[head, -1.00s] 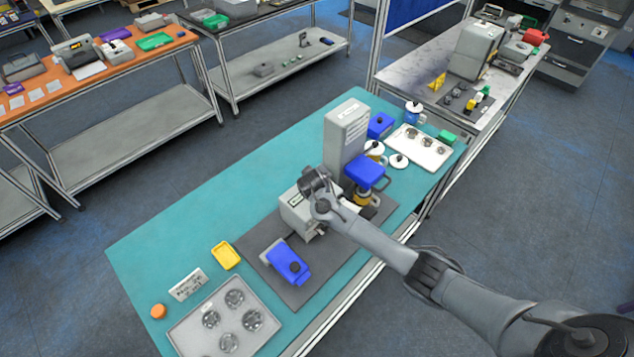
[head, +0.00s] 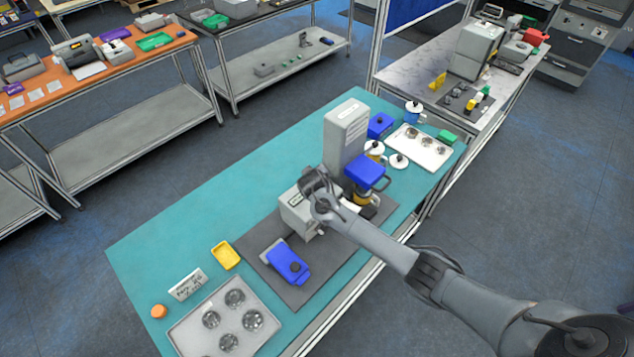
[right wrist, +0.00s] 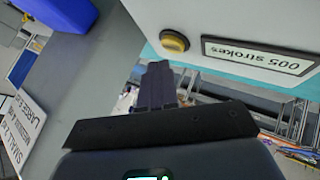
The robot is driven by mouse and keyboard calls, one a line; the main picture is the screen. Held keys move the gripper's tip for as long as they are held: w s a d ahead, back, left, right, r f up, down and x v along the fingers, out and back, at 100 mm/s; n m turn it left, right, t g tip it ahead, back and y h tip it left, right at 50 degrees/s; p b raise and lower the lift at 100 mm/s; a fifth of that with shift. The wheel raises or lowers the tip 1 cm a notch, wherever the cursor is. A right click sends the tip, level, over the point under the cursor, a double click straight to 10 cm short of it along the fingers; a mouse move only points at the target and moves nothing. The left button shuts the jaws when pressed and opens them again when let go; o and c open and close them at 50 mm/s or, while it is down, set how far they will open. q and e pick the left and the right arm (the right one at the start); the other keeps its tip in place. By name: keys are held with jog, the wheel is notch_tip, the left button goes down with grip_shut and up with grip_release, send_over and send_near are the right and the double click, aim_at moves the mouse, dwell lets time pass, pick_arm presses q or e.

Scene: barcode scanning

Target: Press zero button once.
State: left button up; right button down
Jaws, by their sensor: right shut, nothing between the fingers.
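A pale box with a round yellow button (right wrist: 175,41) and a display reading "005 strokes" (right wrist: 260,55), upside down, fills the top right of the right wrist view. My right gripper (right wrist: 157,85) is shut and empty. In that picture its fingertips lie just below the yellow button, with a gap between them. In the head view a light grey box (head: 294,212) stands on the dark mat, beside my right wrist. My right gripper's fingertips are hidden there. My left gripper is not in view.
A tall grey machine (head: 346,135) and a blue-topped device (head: 366,173) stand close behind my right arm. A blue device (head: 288,263) lies on the mat (head: 309,287). A yellow tray (head: 227,256) and a grey tray with round parts (head: 190,335) are at the near left.

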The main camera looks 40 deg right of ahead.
jog(key=shift+f, duration=0.15)
jog(key=shift+f, duration=0.3)
jog(key=shift+f, duration=0.45)
dwell(0.9)
jog(key=shift+r+p, duration=0.8)
jog(key=shift+r, duration=0.05)
notch_tip(320, 180, up, 5)
jog(key=p, duration=0.5)
dwell(0.9)
